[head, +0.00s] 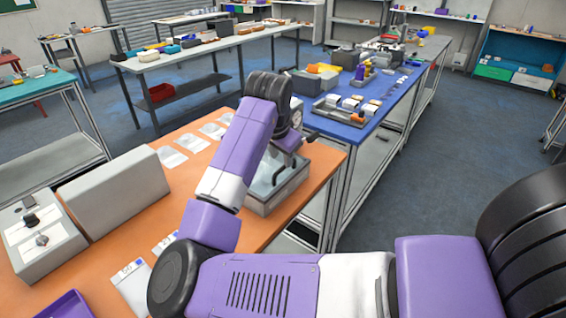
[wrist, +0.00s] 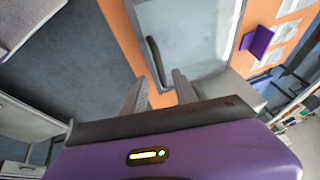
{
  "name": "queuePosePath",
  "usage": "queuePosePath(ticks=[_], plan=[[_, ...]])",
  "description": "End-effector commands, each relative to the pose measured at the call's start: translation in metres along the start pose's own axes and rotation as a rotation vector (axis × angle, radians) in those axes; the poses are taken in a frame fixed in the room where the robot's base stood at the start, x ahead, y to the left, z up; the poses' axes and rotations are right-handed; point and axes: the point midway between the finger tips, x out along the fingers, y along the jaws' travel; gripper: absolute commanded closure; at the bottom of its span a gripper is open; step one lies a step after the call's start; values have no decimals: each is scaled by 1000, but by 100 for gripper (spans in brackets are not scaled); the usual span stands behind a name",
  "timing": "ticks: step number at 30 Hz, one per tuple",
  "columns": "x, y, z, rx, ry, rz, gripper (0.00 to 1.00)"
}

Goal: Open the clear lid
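The clear lid (head: 268,184) is a see-through panel on a grey box (head: 268,206) at the far right corner of the orange table. In the wrist view the lid (wrist: 190,32) looks flat over the box, with a dark bar handle (wrist: 156,60) near its left edge. My gripper (wrist: 159,86) is open, its two grey fingers apart on either side of the handle's near end. Whether they touch the handle or lid is unclear. In the head view my gripper (head: 286,160) is over the box, and my arm hides part of the lid.
The orange table (head: 215,265) also holds a large grey box (head: 115,195), a grey unit with knobs (head: 40,238), several white sheets (head: 212,131) and a purple tray (head: 62,306). A blue table (head: 350,130) with parts stands behind. Floor (head: 440,160) at the right is clear.

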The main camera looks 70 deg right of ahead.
Motion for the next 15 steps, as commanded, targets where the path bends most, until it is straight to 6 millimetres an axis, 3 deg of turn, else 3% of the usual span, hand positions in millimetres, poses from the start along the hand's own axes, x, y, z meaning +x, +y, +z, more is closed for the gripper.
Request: queuePosePath(ticks=[7,15], plan=[[35,0,0,-1,0,1,66],[47,0,0,0,1,-2,66]])
